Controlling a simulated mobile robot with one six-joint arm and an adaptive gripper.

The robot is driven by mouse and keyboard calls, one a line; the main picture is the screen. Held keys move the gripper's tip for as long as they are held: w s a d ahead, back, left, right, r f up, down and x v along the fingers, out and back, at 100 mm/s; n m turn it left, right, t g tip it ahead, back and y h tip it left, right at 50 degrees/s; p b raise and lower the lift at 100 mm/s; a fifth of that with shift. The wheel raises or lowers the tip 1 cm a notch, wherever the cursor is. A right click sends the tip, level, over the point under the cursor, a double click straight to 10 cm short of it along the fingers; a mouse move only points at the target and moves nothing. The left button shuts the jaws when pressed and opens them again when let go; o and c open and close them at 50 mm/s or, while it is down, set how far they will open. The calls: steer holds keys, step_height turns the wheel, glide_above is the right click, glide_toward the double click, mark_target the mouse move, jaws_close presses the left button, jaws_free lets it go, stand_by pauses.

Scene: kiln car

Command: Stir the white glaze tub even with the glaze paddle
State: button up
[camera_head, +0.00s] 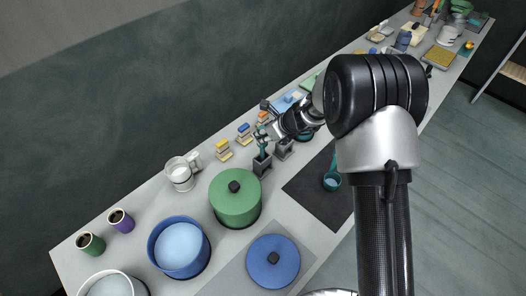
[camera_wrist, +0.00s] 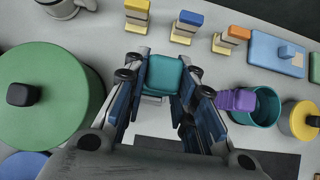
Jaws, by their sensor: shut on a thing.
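The glaze paddle shows as a teal handle (camera_head: 263,146) standing up from a small dark grey holder (camera_head: 262,163). In the wrist view its teal end (camera_wrist: 165,76) sits between my fingers. My gripper (camera_head: 266,136) is shut on this handle; its fingers (camera_wrist: 163,90) lie either side of it in the wrist view. The lower part of the paddle is hidden in the holder. A white tub (camera_head: 112,286), open with pale contents, is cut off by the bottom left edge of the head view, well away from my gripper.
A blue tub (camera_head: 153,250) with pale blue contents and a green-lidded tub (camera_head: 235,200) stand between the white tub and my gripper. A blue lid (camera_head: 273,262) lies in front. A mug (camera_head: 180,174) and stacked coloured blocks (camera_head: 223,149) stand behind. A teal ladle (camera_head: 332,182) lies on a dark mat.

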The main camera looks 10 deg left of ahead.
mark_target(260, 126)
jaws_close()
steer(key=shift+r, duration=0.15)
steer(key=shift+r+p, duration=0.9)
steer(key=shift+r, duration=0.1)
steer(key=shift+r+p, duration=0.8)
steer(key=shift+r, duration=0.25)
stand_by(0.3)
steer(key=shift+r+p, duration=0.85)
steer(key=shift+r, duration=0.05)
